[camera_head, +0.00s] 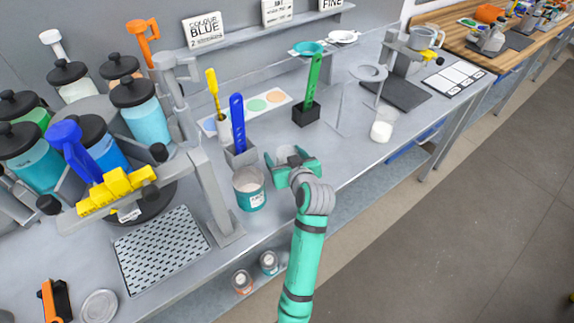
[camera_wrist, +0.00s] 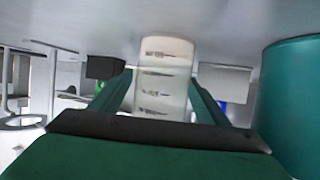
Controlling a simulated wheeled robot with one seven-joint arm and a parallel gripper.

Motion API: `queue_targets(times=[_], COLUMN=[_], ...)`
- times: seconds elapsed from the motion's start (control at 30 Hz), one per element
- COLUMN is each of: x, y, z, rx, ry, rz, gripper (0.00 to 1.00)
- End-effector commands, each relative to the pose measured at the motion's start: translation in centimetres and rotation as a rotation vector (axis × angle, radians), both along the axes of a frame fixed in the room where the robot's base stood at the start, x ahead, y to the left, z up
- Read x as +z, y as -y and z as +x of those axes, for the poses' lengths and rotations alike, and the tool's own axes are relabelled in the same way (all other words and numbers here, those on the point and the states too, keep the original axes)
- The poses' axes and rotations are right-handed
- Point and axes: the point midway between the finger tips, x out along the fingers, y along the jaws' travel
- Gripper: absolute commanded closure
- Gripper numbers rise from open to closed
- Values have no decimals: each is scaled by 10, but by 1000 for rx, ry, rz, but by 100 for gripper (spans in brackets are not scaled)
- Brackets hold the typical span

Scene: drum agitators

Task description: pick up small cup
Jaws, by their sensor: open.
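The small cup (camera_wrist: 163,75) is translucent and whitish with dark markings on its side. In the wrist view, which shows the bench upside down, it stands on the bench between the two fingers of my gripper (camera_wrist: 162,98). The jaws are open around it, and I cannot tell whether either finger touches it. In the head view my gripper (camera_head: 291,166) is low over the bench's front part, and the cup (camera_head: 287,153) shows only partly between the fingers.
A teal paint can (camera_head: 249,189) stands close to the left of my gripper. Behind are a grey holder (camera_head: 240,154) with a blue tool and a black block (camera_head: 306,114) with a green tool. A beaker of white stuff (camera_head: 382,127) stands to the right.

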Motion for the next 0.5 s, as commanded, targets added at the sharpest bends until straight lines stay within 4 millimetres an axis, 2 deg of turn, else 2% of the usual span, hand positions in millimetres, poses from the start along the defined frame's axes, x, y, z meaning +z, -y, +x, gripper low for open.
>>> queue_targets(times=[0.23,0.27,0.43,0.5], x=[-1,-1,-1,-1], y=[-1,-1,-1,-1], z=[2,2,2,2], rx=[-1,-1,0,0], ry=[1,1,1,1], rz=[-1,-1,-1,-1], gripper=[31,33,74,76])
